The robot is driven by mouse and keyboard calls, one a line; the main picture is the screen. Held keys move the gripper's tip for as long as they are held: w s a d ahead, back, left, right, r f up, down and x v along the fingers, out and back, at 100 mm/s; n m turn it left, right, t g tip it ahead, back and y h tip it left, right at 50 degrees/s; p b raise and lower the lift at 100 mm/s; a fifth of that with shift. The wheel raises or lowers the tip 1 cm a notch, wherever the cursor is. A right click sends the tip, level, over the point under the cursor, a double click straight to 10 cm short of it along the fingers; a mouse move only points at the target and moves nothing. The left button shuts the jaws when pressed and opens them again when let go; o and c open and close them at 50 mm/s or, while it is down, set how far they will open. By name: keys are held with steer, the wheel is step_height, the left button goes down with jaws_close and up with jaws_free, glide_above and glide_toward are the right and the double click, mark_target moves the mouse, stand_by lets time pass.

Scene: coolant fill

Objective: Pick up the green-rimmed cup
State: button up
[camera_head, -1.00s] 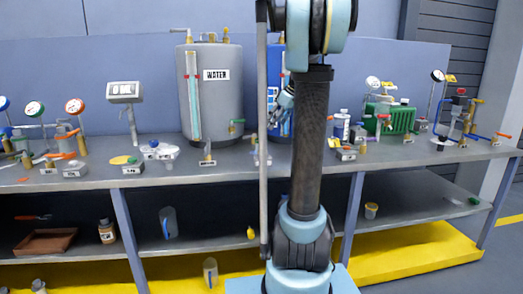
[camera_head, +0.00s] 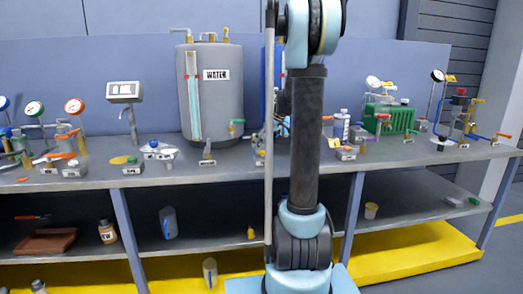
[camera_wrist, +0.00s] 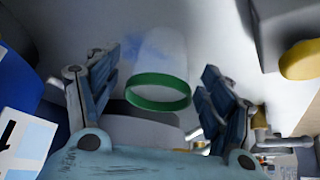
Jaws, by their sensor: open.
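The green-rimmed cup (camera_wrist: 157,104) shows in the wrist view as a pale, see-through body with a bright green ring. It sits between the two blue-grey fingers of my gripper (camera_wrist: 162,72). The fingers are spread, with a gap visible on each side of the ring, so my gripper is open and not closed on the cup. In the head view my own arm hides the cup and most of my gripper, which is low over the bench top near the blue container.
The bench (camera_head: 230,172) carries a grey WATER tank (camera_head: 222,100) left of my arm and a green ribbed unit (camera_head: 392,118) to the right. In the wrist view a blue container (camera_wrist: 30,95) is close on the left and a yellow-ended object (camera_wrist: 300,60) is at upper right.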

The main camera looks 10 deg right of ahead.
steer(key=shift+x, duration=1.15)
steer(key=c, duration=1.2)
